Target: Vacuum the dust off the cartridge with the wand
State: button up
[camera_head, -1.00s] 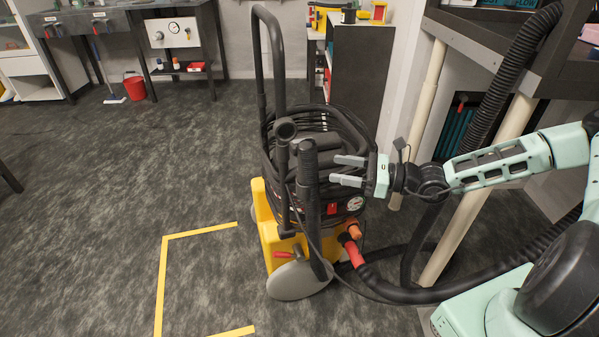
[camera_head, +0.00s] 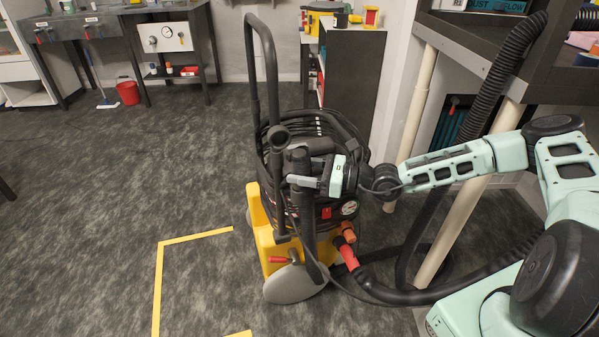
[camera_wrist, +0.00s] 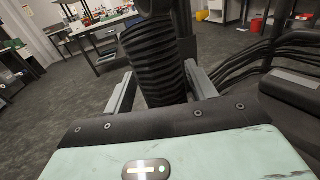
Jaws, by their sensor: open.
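The wand (camera_head: 305,222) is a black tube with a ribbed grip, standing upright at the front of the vacuum (camera_head: 262,222). In the wrist view the ribbed grip (camera_wrist: 158,62) stands between the two grey fingers of my gripper (camera_wrist: 160,88). The fingers are spread, one on each side, and a gap shows at least on the left. In the head view my gripper (camera_head: 298,178) reaches the wand from the right, partly covering it. I do not see the cartridge or its dust in any view.
A tall black push handle (camera_head: 272,85) and coiled hose (camera_head: 350,130) stand close to the wand. A thick corrugated hose (camera_head: 500,75) runs down by the bench leg (camera_head: 455,235) at right. Yellow floor tape (camera_head: 158,285) marks open floor at left.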

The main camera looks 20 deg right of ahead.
aim_at(302, 152)
jog(key=shift+c, duration=0.3)
grip_shut()
jog(key=shift+r, duration=0.1)
jog(key=shift+r+p, duration=3.9)
jog(key=shift+p, duration=0.75)
